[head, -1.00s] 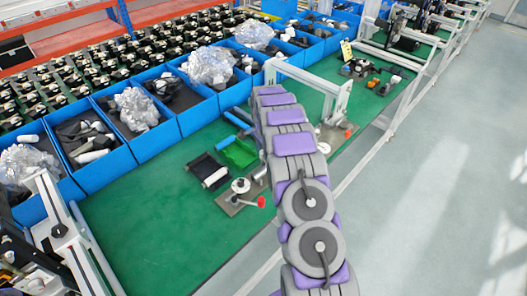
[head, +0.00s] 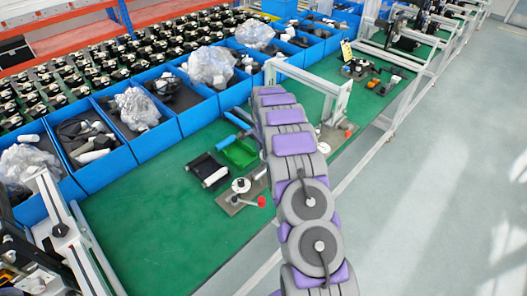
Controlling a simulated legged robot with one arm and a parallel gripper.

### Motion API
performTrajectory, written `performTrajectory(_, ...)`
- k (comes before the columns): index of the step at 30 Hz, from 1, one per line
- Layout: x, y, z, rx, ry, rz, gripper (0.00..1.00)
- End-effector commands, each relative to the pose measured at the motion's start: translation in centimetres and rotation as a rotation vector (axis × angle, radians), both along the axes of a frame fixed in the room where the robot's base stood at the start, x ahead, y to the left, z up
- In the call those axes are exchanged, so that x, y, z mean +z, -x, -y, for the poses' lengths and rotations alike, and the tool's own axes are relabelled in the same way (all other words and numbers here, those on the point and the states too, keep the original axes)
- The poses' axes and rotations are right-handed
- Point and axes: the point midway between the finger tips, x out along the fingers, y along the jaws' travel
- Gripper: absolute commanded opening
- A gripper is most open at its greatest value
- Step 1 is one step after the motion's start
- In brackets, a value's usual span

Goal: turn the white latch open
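A small fixture (head: 231,204) lies on the green bench, just left of my arm. It has a metal plate, a white round piece (head: 240,185) and a red knob (head: 262,201). The white piece may be the white latch, but it is too small to tell, and so is how far it is turned. My purple and grey arm reaches from the bottom of the head view up over the bench, passing right of the fixture. My gripper does not show; the arm's links hide its far end. No contact with the fixture is visible.
A row of blue bins (head: 150,130) with plastic bags lines the back of the bench. A white frame (head: 341,100) stands near the arm's far end. A black roller piece (head: 207,171) and a green tray (head: 239,153) lie beside the fixture. Bare green mat (head: 150,232) is at front left.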

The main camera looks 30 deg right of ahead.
Motion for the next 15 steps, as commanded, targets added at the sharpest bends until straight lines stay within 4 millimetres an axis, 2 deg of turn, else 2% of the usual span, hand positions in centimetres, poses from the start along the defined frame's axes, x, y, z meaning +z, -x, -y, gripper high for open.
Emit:
performTrajectory(8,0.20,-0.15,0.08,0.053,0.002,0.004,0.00)
performTrajectory(15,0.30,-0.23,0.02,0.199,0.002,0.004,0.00)
